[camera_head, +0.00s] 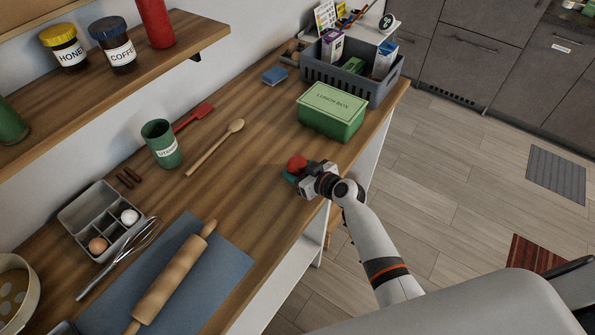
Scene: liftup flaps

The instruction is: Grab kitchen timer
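A small round red thing (297,162) with a dark green part beside it sits near the front edge of the wooden counter; it may be the kitchen timer, but its face is not readable. My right gripper (299,177) is right at it, coming from the front edge, and covers part of it. The fingers are too small and hidden to tell whether they are open or shut on it. My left gripper is not in view.
A green lunch box (331,111) and a grey crate (375,92) stand behind. A rolling pin (171,277) rests on a blue mat (226,262). The counter between spoon and gripper is clear.

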